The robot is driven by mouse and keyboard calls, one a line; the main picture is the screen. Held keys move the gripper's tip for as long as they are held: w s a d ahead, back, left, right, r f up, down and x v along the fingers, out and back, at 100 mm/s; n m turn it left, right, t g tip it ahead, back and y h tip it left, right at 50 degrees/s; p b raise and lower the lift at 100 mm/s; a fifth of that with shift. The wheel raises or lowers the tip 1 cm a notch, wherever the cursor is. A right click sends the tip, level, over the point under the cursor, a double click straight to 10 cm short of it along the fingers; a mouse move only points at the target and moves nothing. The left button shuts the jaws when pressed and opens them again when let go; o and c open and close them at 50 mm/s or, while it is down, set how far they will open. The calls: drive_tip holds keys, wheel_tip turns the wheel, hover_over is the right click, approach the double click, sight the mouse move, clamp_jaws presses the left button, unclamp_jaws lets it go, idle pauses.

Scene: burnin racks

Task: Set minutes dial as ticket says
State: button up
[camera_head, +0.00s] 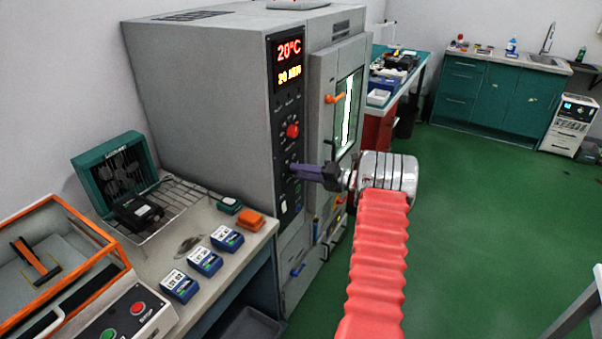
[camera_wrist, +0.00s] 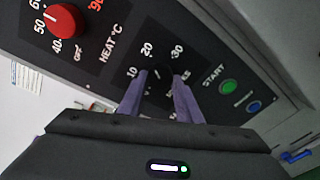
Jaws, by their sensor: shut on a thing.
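My gripper (camera_head: 299,170) reaches the control panel of the grey oven cabinet (camera_head: 205,90). In the wrist view its two purple fingers (camera_wrist: 160,82) are shut on the black minutes dial (camera_wrist: 157,73), one on each side. The scale around the dial shows 10, 20 and 30; its pointer is hard to make out. The lit display (camera_head: 289,62) reads 20°C above and what looks like 20 MIN below. No ticket can be read in either view.
The red heat knob (camera_wrist: 63,20) is beside the dial; green start (camera_wrist: 227,87) and blue (camera_wrist: 254,107) buttons lie on the other side. A bench (camera_head: 208,216) with blue-and-white boxes stands at left.

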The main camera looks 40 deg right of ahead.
drive_tip(key=shift+f, duration=0.15)
drive_tip(key=o, duration=1)
drive_tip(key=shift+o, duration=0.2)
drive_tip(key=v, duration=1.3)
drive_tip(key=shift+s+d, duration=0.2)
drive_tip(key=shift+s, duration=0.1)
drive_tip(key=shift+n, duration=0.3)
